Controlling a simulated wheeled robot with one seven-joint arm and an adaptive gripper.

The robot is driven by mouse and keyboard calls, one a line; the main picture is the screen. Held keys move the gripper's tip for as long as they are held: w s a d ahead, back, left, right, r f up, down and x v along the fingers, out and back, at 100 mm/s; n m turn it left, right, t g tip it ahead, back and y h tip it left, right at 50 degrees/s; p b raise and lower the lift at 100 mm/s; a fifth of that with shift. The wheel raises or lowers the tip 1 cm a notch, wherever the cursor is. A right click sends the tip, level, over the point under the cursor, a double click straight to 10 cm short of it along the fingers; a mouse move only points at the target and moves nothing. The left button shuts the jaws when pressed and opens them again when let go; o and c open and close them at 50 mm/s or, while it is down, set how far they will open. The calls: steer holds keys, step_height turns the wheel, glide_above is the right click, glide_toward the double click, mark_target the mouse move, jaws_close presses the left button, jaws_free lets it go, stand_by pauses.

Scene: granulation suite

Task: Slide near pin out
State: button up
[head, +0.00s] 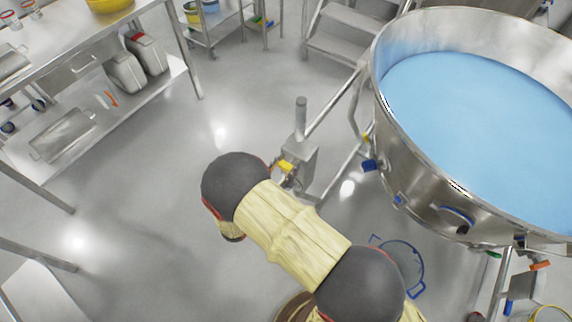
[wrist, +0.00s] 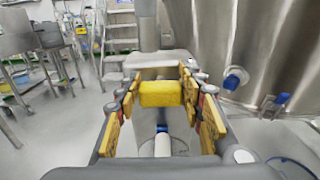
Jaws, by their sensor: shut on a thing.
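The near pin shows as a yellow grip (wrist: 161,94) between my fingertips in the wrist view. In the head view a small yellow part (head: 286,165) shows at the side of a grey metal housing (head: 300,163). My gripper (wrist: 160,88) is shut on the yellow grip, one finger on each side. The housing also stands straight ahead in the wrist view (wrist: 158,62). My arm covers most of the gripper in the head view. The pin's shaft is hidden, so I cannot tell how far it sits in.
A large steel bowl (head: 392,130) with blue contents stands right of the housing. Blue-capped fittings (head: 369,165) stick out from its wall. Steps (head: 345,35) stand behind. A steel bench (head: 75,68) is at left. The floor between is clear.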

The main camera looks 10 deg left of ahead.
jaws_close()
steer(key=v, duration=0.2)
steer(key=shift+s+a+p, duration=0.2)
steer(key=shift+s+p, duration=0.1)
steer(key=shift+p, duration=0.05)
steer(key=o, duration=1.3)
jaws_free()
steer(key=shift+s, duration=0.1)
